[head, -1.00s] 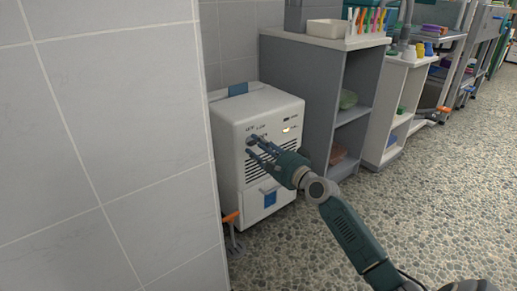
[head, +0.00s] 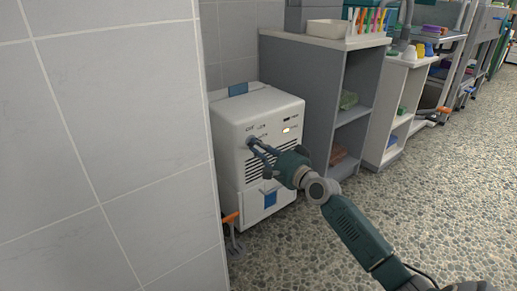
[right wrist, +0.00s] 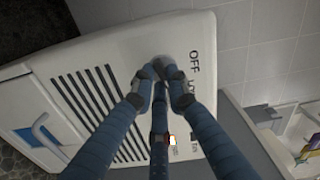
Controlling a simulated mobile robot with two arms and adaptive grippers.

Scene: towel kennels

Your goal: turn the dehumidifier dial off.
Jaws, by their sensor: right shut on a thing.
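The white dehumidifier (head: 238,122) stands on the floor beside the tiled wall. Its front has dark vent slots, a blue-marked lower panel and a lit indicator. The dial (right wrist: 164,64) is a grey knob at the upper front, with the word OFF beside it in the right wrist view. My right gripper (head: 251,144) reaches the dial in the head view. In the right wrist view my right gripper (right wrist: 162,79) has its fingers closed around the dial, which they partly hide. Which way the dial points cannot be told. My left gripper is not in view.
A tiled wall (head: 110,140) fills the left, close to the dehumidifier. A grey shelf unit (head: 325,100) stands right behind it. An orange-handled tool (head: 231,222) leans at the dehumidifier's left foot. The pebbled floor (head: 430,200) at the right is clear.

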